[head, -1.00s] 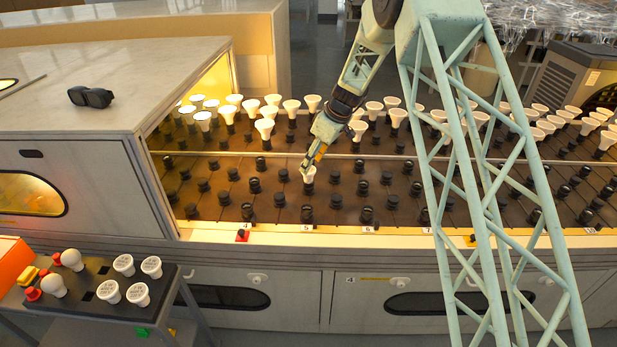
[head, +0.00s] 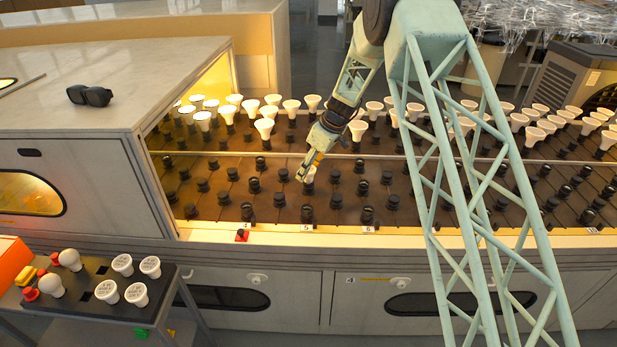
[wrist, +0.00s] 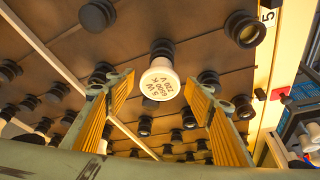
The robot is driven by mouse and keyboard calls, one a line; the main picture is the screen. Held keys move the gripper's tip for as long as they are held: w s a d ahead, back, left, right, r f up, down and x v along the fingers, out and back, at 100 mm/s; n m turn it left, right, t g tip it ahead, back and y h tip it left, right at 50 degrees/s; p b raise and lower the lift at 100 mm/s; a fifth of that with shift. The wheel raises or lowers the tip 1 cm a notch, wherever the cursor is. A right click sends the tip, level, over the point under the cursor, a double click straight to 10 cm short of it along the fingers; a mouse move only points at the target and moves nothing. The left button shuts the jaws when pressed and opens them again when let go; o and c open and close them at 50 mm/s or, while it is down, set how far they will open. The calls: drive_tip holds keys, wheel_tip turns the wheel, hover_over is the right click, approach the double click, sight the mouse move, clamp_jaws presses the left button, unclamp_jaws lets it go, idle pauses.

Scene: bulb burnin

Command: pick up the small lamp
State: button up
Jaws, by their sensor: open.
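The small lamp (wrist: 160,83) is a white bulb with printed text on its face, seated in a black socket on the brown rack. It is in the middle of the wrist view. In the head view, a bit of the white lamp (head: 310,177) shows beside my gripper (head: 303,176), which hides part of it. In the wrist view my gripper (wrist: 159,79) is open, with one ribbed yellow finger on each side of the lamp and a visible gap to each. The fingers do not appear to touch it.
Empty black sockets (head: 280,200) surround the lamp closely on the rack. Larger white reflector lamps (head: 264,128) stand in rows behind it. A dark cart (head: 80,304) with several lamps is at the lower left. The oven-like housing (head: 110,85) borders the rack at left.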

drive_tip(key=shift+w+a+f, duration=0.1)
drive_tip(key=shift+a+f, duration=0.05)
drive_tip(key=shift+f, duration=0.25)
drive_tip(key=shift+c, duration=0.5)
drive_tip(key=c, duration=0.9)
